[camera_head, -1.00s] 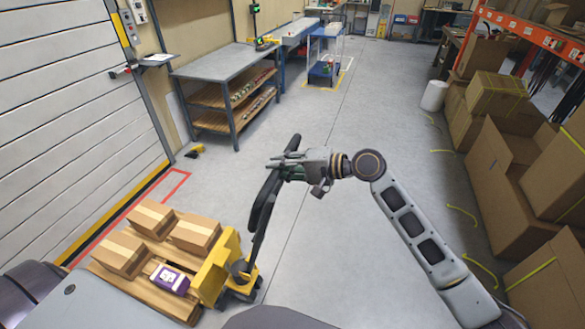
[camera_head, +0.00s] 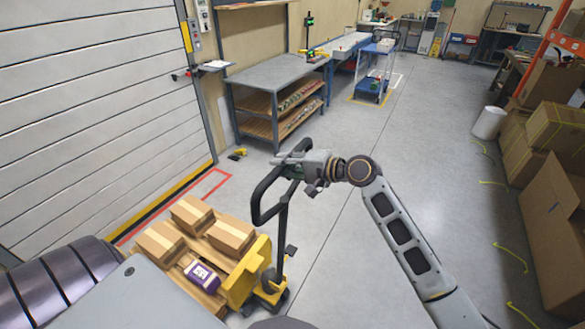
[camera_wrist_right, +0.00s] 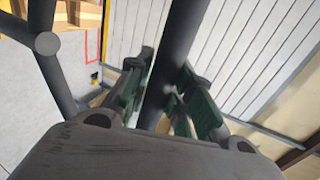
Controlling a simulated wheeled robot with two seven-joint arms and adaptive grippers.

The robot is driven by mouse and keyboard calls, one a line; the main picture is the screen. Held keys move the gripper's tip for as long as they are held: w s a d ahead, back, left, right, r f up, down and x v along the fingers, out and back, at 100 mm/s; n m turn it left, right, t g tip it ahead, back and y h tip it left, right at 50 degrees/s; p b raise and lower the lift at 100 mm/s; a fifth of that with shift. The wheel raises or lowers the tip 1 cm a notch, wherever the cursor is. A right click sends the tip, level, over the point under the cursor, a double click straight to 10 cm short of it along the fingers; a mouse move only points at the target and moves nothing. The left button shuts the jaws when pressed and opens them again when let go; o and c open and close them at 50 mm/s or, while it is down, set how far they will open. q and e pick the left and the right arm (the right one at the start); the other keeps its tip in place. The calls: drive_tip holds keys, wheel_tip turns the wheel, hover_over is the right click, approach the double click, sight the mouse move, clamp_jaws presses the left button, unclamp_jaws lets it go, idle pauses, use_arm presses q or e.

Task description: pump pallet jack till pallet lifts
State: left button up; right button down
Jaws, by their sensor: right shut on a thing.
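The pallet jack (camera_head: 247,271) has a yellow body and stands at the lower middle of the head view. Its dark looped handle (camera_head: 256,204) rises steeply from the base, leaning slightly right at the top. My right gripper (camera_head: 292,162) is shut on the upper bar of the handle. In the right wrist view, the handle bar (camera_wrist_right: 172,60) runs between the two green-padded fingers (camera_wrist_right: 165,100). The wooden pallet (camera_head: 172,264) sits low behind the yellow body. I cannot tell whether it is clear of the floor. My left gripper is out of view.
Several cartons (camera_head: 229,233) and a purple-labelled box (camera_head: 202,276) lie on the pallet. A shutter door (camera_head: 100,100) is at left. A workbench (camera_head: 275,72) stands behind the handle. Cardboard boxes (camera_head: 552,225) line the right. The middle floor is clear.

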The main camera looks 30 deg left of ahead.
drive_tip(key=shift+a+r, duration=0.2)
drive_tip(key=shift+a, duration=0.6)
drive_tip(key=c, duration=1.3)
unclamp_jaws()
drive_tip(key=shift+o, duration=0.2)
drive_tip(key=shift+d, duration=0.15)
drive_tip(key=v, duration=1.1)
drive_tip(key=shift+d, duration=0.4)
drive_tip(key=shift+n, duration=0.3)
